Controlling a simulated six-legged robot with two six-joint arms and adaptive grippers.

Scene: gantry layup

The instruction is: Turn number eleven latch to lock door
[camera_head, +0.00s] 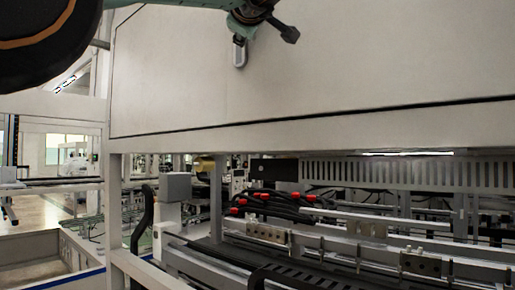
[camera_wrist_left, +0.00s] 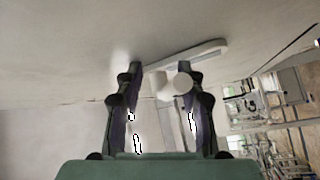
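A light grey latch (camera_head: 240,52) hangs on the large pale door panel (camera_head: 350,65) near the top of the head view. No number on it can be read. My left gripper (camera_head: 264,20) is at the latch, its arm coming in from the upper left. In the left wrist view, the latch (camera_wrist_left: 205,52) has a long rounded handle and a round knob. My left gripper (camera_wrist_left: 165,70) has its two dark fingers apart, with part of the latch between and behind their tips. I cannot tell whether a finger touches it. My right gripper is not in view.
Below the door panel, a frame opening shows machinery with rails, black cables and red connectors (camera_head: 262,197). A pale upright post (camera_head: 115,200) stands at the left of the opening. A low grey bin (camera_head: 35,258) is at lower left. The panel's face around the latch is clear.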

